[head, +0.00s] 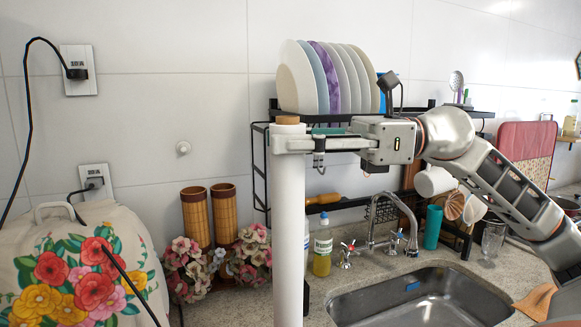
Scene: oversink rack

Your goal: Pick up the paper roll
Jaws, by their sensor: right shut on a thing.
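The paper roll (288,225) is a tall, narrow white cylinder with a brown top. It stands upright near the middle of the head view, and its lower end runs out of the bottom of the picture. My right gripper (290,143) reaches in from the right and is shut on the roll just below its top. One finger crosses the front of the roll. Whether the roll's foot touches a surface is out of view. My left gripper is not in view.
A black oversink rack (262,180) with several plates (298,78) stands right behind the roll. A steel sink (425,300) and faucet (392,205) lie to the right. Flowers (245,262) and a floral cloth cover (80,275) are at left. A soap bottle (322,250) stands close beside the roll.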

